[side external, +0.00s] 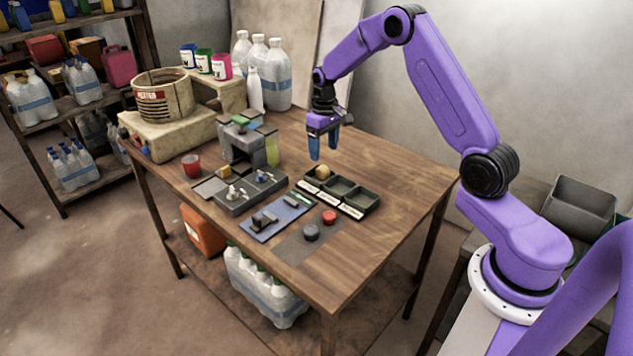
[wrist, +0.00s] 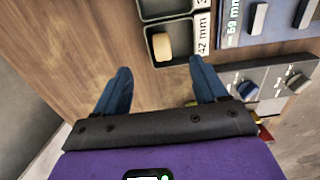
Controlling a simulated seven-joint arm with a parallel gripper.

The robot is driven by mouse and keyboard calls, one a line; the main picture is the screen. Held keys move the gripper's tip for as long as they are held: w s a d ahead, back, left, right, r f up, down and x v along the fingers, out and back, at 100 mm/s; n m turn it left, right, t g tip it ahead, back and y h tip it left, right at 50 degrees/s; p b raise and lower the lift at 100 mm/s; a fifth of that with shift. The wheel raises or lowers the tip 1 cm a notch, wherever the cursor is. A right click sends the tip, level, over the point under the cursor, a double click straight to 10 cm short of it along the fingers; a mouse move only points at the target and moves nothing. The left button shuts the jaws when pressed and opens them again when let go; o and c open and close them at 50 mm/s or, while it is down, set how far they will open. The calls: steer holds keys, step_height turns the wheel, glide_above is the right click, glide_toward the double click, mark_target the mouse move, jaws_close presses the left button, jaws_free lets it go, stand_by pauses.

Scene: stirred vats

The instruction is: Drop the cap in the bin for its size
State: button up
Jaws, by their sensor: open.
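A tan cap (side external: 322,172) lies in the left compartment of the black three-compartment bin tray (side external: 342,187). In the wrist view the tan cap (wrist: 162,46) sits inside the compartment whose label reads 42 mm. The other two compartments look empty in the side view. A red cap (side external: 329,217) and a dark grey cap (side external: 311,232) rest on a grey mat (side external: 292,249) in front of the tray. My gripper (side external: 324,150) is open and empty, above the table at the tray's far left end. In the wrist view its blue fingers (wrist: 160,68) are spread apart, clear of the cap.
A blue measuring board (side external: 279,222) lies left of the mat; its display seems to read 69 mm in the wrist view. The table's right side is clear.

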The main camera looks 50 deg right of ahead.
step_height(320, 180, up, 18)
steer(key=shift+f, duration=0.25)
stand_by(0.4)
steer(key=shift+a, duration=0.1)
steer(key=s+a+n, duration=0.6)
steer(key=s+a, duration=0.9)
steer(key=a, duration=0.3)
steer(key=s+f+n, duration=0.3)
steer(key=s, duration=0.9)
steer(key=s+f+n, duration=0.3)
steer(key=s, duration=0.8)
steer(key=shift+s+a+n, duration=0.15)
steer(key=shift+s+n, duration=0.15)
steer(key=shift+s, duration=0.1)
